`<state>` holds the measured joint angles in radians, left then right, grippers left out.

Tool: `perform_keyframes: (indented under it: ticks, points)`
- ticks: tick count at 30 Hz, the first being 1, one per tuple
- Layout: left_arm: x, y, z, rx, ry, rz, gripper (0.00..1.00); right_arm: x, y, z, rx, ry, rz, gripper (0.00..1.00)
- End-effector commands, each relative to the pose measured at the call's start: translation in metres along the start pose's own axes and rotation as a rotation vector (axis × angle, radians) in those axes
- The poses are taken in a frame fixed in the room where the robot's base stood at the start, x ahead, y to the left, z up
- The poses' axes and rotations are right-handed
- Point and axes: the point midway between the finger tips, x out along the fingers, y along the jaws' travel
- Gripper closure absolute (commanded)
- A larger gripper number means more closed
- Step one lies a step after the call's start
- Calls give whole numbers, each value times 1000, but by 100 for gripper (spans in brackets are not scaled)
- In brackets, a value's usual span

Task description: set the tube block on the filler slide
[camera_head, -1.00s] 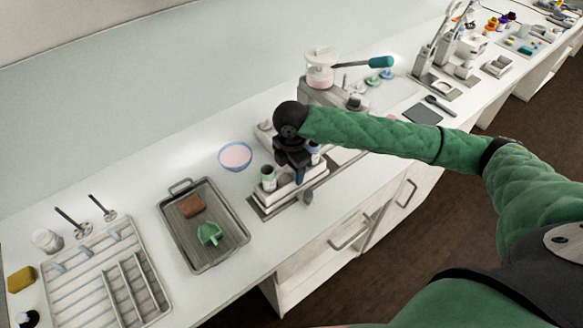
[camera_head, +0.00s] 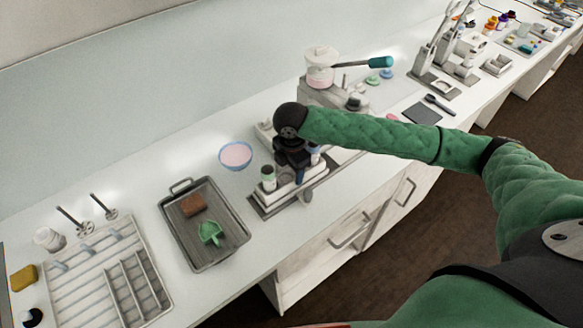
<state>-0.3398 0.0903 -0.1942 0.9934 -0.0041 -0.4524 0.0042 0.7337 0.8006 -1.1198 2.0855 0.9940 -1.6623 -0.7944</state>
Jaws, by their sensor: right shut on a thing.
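The tube block, a pale block (camera_head: 286,192) with white, green-topped tubes (camera_head: 268,179) standing at its ends, is under my right gripper (camera_head: 299,172) in the head view. My right gripper points down and is shut on the block's middle; its fingers and wrist hide much of the block. The block sits over a grey metal base that looks like the filler slide (camera_head: 259,207), whose near left edge shows below it. I cannot tell whether the block touches the slide or hovers just above. My left gripper is out of view.
A blue-rimmed bowl of pink cream (camera_head: 236,156) stands left of the block. A grey tray (camera_head: 188,250) with a brown block and green scoop lies further left, beside a slotted white rack (camera_head: 85,278). A filling machine (camera_head: 321,68) stands behind my right arm.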

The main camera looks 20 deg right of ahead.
Motion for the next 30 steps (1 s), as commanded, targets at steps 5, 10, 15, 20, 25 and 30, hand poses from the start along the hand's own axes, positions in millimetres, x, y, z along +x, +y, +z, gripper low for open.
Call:
perform_keyframes:
  ticks: [5,10,15,20,25,30]
  points:
    - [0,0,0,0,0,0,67,0,0,0,0,0,1,82]
    - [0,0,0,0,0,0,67,0,0,0,0,0,1,20]
    - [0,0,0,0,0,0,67,0,0,0,0,0,0,20]
    - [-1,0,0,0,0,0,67,-1,0,0,0,0,0,20]
    - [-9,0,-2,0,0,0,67,-10,0,0,0,0,0,20]
    - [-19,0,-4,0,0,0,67,-22,0,0,0,0,0,20]
